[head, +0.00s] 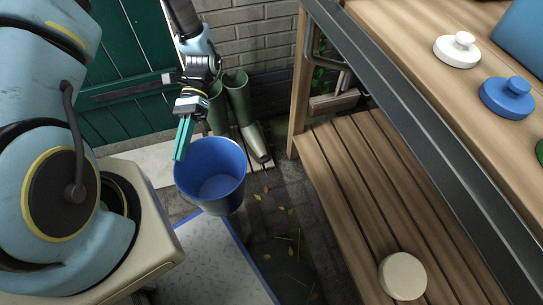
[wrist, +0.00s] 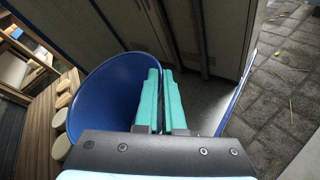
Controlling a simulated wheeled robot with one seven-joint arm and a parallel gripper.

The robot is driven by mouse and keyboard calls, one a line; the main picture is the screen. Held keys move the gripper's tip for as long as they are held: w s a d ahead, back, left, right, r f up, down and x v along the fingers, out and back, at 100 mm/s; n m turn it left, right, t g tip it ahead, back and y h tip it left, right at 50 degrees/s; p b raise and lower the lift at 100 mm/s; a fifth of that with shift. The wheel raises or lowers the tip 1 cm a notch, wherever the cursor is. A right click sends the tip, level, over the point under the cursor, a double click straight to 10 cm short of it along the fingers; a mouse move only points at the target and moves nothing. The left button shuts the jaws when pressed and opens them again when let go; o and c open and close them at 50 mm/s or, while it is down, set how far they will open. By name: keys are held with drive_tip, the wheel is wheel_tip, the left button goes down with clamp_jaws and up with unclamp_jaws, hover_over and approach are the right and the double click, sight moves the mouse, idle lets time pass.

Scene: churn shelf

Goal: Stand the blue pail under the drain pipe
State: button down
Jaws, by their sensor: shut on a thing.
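The blue pail (head: 219,190) hangs or stands below my gripper (head: 181,152), near the middle left of the head view, its open mouth facing up. My gripper is shut on the left side of its rim. In the wrist view the pail (wrist: 98,88) opens to the left of the teal fingers (wrist: 160,95), which are close together. I cannot tell whether its base touches the floor. A bent grey pipe (head: 343,66), which looks like the drain pipe, shows under the upper shelf at the top middle. Its lower end is not clear.
A slatted lower shelf (head: 345,190) and a metal-edged upper shelf (head: 405,85) fill the right, with round lids on top. A blue-edged metal plate (head: 225,262) lies below the pail. Green boots (head: 238,97) stand behind it. Dark paving (head: 290,235) with leaves is open between.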

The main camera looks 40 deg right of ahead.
sight(234, 156)
drive_tip(key=s+d+f+n+g+h+b, duration=0.1)
drive_tip(key=s+d+f+b, duration=0.1)
drive_tip(key=d, duration=0.1)
drive_tip(key=s+d+f+n+g+h+b, duration=0.1)
drive_tip(key=d+f+n+h+b, duration=0.1)
drive_tip(key=d, duration=0.1)
drive_tip(key=s+d+f+n+g+h+b, duration=0.1)
drive_tip(key=s+d+f+b, duration=0.1)
drive_tip(key=d, duration=0.2)
drive_tip(key=shift+s+f+n+h, duration=0.25)
drive_tip(key=shift+s+n+h, duration=0.1)
drive_tip(key=shift+n+h, duration=0.05)
drive_tip(key=s+d+f+n+t+h+b, duration=0.1)
drive_tip(key=d+n+h+b, duration=0.2)
drive_tip(key=d, duration=1.2)
drive_tip(key=s+d+f+n+t+h+b, duration=0.1)
drive_tip(key=d+n+h+b, duration=0.3)
drive_tip(key=d+n+h, duration=0.6)
drive_tip(key=d+f+t+h, duration=0.1)
drive_tip(key=d, duration=0.3)
drive_tip(key=shift+s+d+h, duration=0.35)
drive_tip(key=shift+d+h, duration=0.05)
drive_tip(key=shift+f+p, duration=0.1)
drive_tip(key=shift+p, duration=0.55)
drive_tip(key=p, duration=0.2)
drive_tip(key=shift+s+a+f+p, duration=0.1)
drive_tip(key=shift+f+p, duration=0.05)
drive_tip(key=shift+p, duration=0.25)
